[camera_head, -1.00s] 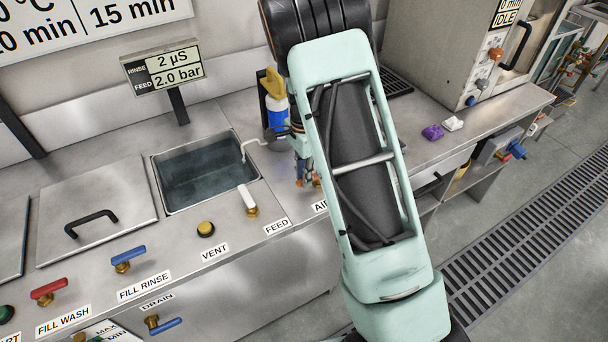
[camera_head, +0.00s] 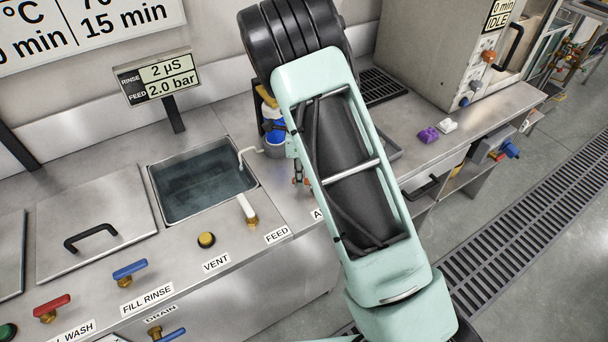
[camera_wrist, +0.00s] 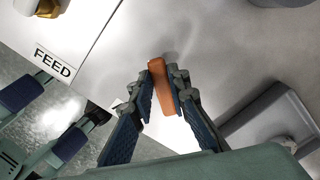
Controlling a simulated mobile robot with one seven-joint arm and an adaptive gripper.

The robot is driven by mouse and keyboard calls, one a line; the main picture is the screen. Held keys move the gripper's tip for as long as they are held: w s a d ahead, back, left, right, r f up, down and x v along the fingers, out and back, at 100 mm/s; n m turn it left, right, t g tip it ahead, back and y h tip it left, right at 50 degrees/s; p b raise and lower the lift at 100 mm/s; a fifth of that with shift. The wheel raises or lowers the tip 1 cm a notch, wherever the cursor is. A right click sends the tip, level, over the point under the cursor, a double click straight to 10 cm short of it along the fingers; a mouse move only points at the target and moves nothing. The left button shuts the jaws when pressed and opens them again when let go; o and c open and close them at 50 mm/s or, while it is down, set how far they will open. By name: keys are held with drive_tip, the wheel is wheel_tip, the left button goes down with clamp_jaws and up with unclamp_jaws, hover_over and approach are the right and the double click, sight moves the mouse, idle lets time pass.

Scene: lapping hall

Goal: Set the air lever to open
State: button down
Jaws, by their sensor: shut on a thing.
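The air lever (camera_wrist: 160,76) has an orange handle and stands between the fingertips of my gripper (camera_wrist: 163,88) in the wrist view. The gripper is shut on it, with one blue-padded finger on each side. In the head view my own arm covers most of the gripper and lever. Only a small orange part shows beside the arm, and the air label (camera_head: 318,214) is cut off after its first letter. Which way the lever is set cannot be told.
Left of the lever are the white feed lever (camera_head: 247,208), the vent button (camera_head: 206,240) and the blue fill rinse lever (camera_head: 129,270). An open water-filled basin (camera_head: 203,178) lies behind them.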

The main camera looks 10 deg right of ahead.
drive_tip(key=m, duration=0.2)
drive_tip(key=w+m+p, duration=0.1)
drive_tip(key=w+d+m, duration=0.1)
drive_tip(key=m, duration=0.1)
drive_tip(key=shift+w+r+m+p, duration=0.1)
drive_tip(key=shift+w+m+p, duration=0.05)
drive_tip(key=shift+m+p, duration=0.15)
drive_tip(key=m, duration=0.2)
drive_tip(key=shift+w+d+m+p, duration=0.3)
drive_tip(key=shift+w+d+p, duration=0.05)
drive_tip(key=shift+w+d, duration=0.05)
drive_tip(key=shift+w+d+m, duration=0.15)
drive_tip(key=shift+d+m, duration=0.1)
drive_tip(key=shift+m, duration=0.45)
drive_tip(key=shift+w+d+m, duration=0.15)
drive_tip(key=shift+d+m, duration=0.1)
drive_tip(key=shift+m, duration=0.45)
drive_tip(key=c, duration=1.8)
unclamp_jaws()
drive_tip(key=shift+c, duration=0.2)
wheel_tip(320, 180, up, 12)
